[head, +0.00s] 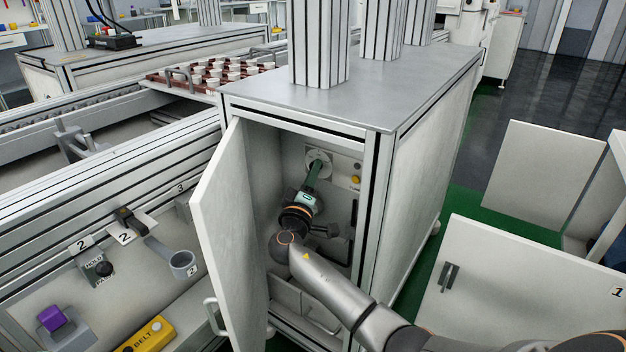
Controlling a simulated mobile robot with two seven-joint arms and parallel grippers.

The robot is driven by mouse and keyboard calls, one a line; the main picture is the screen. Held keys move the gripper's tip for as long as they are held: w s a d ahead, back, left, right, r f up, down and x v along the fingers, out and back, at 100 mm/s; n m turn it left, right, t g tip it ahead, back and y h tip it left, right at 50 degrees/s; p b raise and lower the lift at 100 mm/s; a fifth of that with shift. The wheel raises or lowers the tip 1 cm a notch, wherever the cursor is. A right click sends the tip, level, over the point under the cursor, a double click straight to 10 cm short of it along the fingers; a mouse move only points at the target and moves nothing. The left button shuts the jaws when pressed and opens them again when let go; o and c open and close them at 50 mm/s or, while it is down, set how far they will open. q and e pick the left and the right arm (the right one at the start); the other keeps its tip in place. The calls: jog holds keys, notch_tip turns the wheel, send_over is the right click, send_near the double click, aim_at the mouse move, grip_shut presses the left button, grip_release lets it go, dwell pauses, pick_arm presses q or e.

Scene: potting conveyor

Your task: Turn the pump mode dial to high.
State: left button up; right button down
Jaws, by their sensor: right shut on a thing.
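The pump mode dial (321,156) is on the back panel inside the open cabinet, as a pale round face. My right arm reaches into the cabinet from the lower right. My right gripper (317,167) has its green fingers at the dial and is shut on it. The fingers cover the middle of the dial, so its pointer and setting cannot be read. My left gripper is not in view.
The cabinet door (232,232) stands open to the left of my arm. A yellow knob (356,180) is right of the dial. The cabinet's right post (370,210) stands close to my arm. A yellow belt control box (147,335) is at lower left.

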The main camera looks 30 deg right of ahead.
jog(key=shift+w+a+f+m+g+h, duration=0.1)
jog(key=shift+m+g+h, duration=0.45)
jog(key=shift+m, duration=1.2)
jog(key=shift+w+a+f+m+g+h, duration=0.15)
jog(key=shift+m+h, duration=0.75)
jog(key=shift+m, duration=0.9)
jog(key=shift+d+m+g+h, duration=0.1)
jog(key=shift+m+g+h, duration=0.5)
jog(key=shift+m, duration=1.15)
jog(key=c, duration=0.6)
grip_release()
